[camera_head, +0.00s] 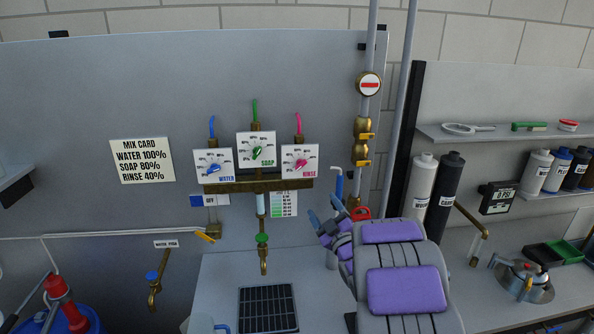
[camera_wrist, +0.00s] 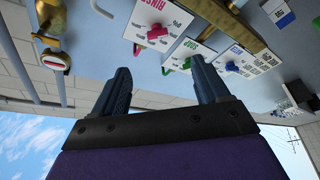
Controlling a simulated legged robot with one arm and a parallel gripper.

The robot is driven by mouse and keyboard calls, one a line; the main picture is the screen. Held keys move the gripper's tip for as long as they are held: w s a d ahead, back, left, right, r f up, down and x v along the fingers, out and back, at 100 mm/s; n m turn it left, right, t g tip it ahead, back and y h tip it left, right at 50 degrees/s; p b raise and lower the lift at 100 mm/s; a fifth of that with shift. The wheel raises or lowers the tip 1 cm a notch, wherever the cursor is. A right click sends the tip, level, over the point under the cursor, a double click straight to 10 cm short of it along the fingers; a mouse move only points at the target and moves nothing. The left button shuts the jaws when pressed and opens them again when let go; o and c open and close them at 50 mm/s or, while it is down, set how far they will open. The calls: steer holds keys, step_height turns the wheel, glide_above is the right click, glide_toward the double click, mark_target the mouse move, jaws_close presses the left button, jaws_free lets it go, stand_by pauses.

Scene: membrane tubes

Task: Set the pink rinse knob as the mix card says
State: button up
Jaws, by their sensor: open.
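The mix card (camera_head: 142,161) on the grey panel reads WATER 100%, SOAP 80%, RINSE 40%. The pink rinse knob (camera_head: 301,164) sits on the white RINSE dial plate (camera_head: 312,155), rightmost of three dials. Its exact setting is too small to tell. In the wrist view the pink knob (camera_wrist: 157,33) shows tilted and unobstructed, beyond my fingers. My gripper (camera_wrist: 160,72) is open, with nothing between its dark blue fingers. In the head view my gripper (camera_head: 324,224) is below and right of the rinse dial, apart from the knob.
The green soap knob (camera_head: 257,153) and blue water knob (camera_head: 213,168) are just left of the rinse dial. A brass manifold (camera_head: 258,186) runs below the dials. A vertical pipe with brass valves (camera_head: 361,140) stands to the right. The space before the rinse dial looks clear.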

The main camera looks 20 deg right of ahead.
mark_target(301, 164)
steer(key=shift+r+b+x, duration=0.15)
steer(key=shift+b+x, duration=0.1)
steer(key=shift+x, duration=4.05)
steer(key=shift+r+b+x, duration=0.15)
steer(key=shift+b+x, duration=0.05)
steer(key=shift+x, duration=4.15)
steer(key=shift+s, duration=0.1)
steer(key=shift+d, duration=0.1)
steer(key=shift+c, duration=0.7)
steer(key=c, duration=0.9)
